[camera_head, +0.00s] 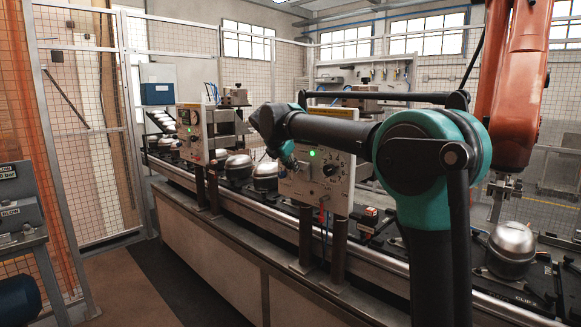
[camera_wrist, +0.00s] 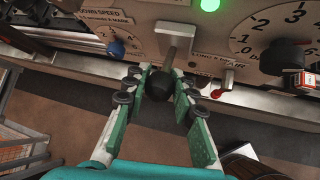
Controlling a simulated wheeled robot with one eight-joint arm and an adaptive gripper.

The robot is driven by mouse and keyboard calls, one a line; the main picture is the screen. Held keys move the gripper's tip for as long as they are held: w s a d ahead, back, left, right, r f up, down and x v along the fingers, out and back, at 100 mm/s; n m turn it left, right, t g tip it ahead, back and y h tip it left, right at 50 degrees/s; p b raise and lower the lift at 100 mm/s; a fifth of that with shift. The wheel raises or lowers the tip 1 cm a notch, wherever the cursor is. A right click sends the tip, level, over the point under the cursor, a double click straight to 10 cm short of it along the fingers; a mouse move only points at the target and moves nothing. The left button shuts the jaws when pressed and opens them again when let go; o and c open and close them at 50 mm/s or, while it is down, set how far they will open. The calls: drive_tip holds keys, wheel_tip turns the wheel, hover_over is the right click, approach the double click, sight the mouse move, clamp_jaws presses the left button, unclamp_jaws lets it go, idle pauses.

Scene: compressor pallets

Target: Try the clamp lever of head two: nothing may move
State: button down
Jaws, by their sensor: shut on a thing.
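The clamp lever (camera_wrist: 174,45) shows in the wrist view as a pale metal bar with a black ball knob (camera_wrist: 159,85). My gripper (camera_wrist: 160,80) is shut on this knob, one green finger with dark round pads on each side. The lever hangs from a beige control panel (camera_wrist: 150,14), which also shows in the head view (camera_head: 335,180) with a lit green lamp. In the head view my arm reaches the panel's left part. My arm's wrist hides much of the gripper and lever there. I cannot read a head number on the panel.
Beside the lever are a blue knob (camera_wrist: 116,48), a red toggle (camera_wrist: 221,88) and a dial (camera_wrist: 275,32). A second panel (camera_head: 192,135) stands farther left along the conveyor line. A silver compressor (camera_head: 512,247) sits at right. An orange robot arm (camera_head: 515,80) hangs behind it.

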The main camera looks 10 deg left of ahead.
drive_tip(key=c, duration=1.2)
unclamp_jaws()
drive_tip(key=v, duration=1.2)
